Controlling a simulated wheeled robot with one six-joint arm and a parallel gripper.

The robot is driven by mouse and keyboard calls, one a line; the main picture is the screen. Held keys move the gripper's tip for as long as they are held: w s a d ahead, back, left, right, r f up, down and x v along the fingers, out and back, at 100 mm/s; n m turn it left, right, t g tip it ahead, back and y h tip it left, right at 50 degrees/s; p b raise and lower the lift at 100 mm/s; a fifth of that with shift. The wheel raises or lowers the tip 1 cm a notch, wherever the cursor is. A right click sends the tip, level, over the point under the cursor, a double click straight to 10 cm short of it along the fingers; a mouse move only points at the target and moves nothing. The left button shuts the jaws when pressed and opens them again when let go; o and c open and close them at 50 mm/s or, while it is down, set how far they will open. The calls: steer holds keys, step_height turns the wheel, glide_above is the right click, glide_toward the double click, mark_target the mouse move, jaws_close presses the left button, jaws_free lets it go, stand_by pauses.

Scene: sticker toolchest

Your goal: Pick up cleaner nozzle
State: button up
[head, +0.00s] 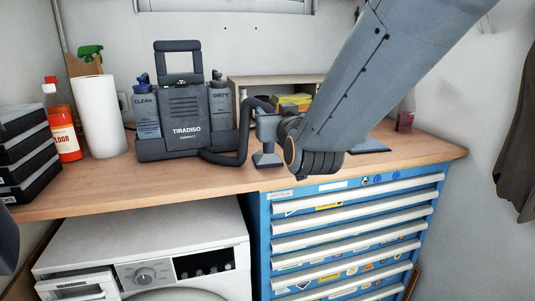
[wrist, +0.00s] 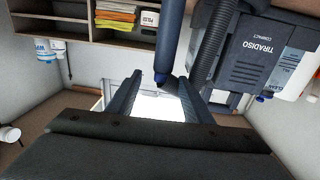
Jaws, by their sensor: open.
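The cleaner nozzle shows in the wrist view as a slate-blue tube (wrist: 170,35) with a darker tip. It comes down from the top edge and ends between the two fingertips in the picture. Whether it lies between the fingers or just beyond them, I cannot tell. My gripper (wrist: 160,84) is open, one finger on each side of the tip, with no clear contact.
The wooden worktop (head: 205,178) spans a white washing machine (head: 150,232) and a blue tool chest (head: 263,240). A paper roll (head: 100,117), an orange bottle (head: 65,140) and black cases (head: 28,150) stand at left. A low shelf (head: 283,82) stands behind my gripper.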

mark_target(268, 105)
steer(key=shift+f+p+x, duration=0.15)
steer(key=shift+p+x, duration=0.35)
steer(key=shift+x, duration=0.85)
steer(key=shift+f+p+x, duration=0.15)
steer(key=shift+p+x, duration=0.3)
steer(key=shift+x, duration=0.9)
steer(key=shift+a, duration=0.15)
steer(key=c, duration=1.1)
